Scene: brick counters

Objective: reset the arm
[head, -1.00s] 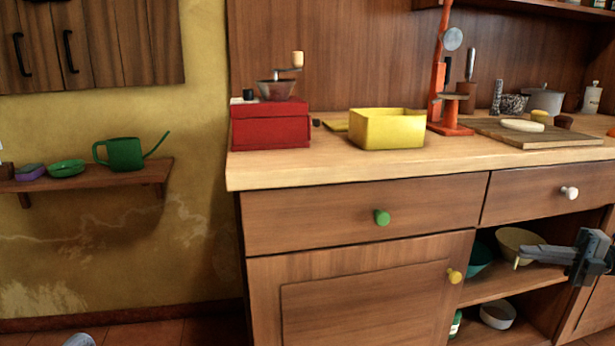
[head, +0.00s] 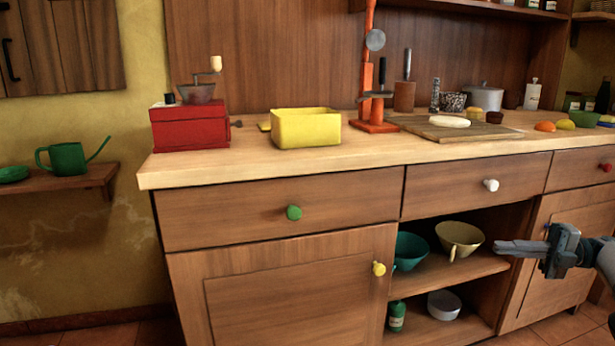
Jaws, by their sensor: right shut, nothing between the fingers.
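My right gripper (head: 522,248) comes in from the right edge in front of the lower cabinets. Its fingers point left and are together, with nothing between them. It is in front of the open shelf compartment, to the right of a cream bowl (head: 460,236), and appears apart from it. My left gripper is out of view.
A wooden counter (head: 230,173) holds a red grinder (head: 190,127), a yellow box (head: 306,128), an orange stand (head: 375,127) and a cutting board (head: 440,133). Drawers with green (head: 293,213) and white (head: 491,185) knobs are shut. A teal bowl (head: 410,250) stands on the open shelf.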

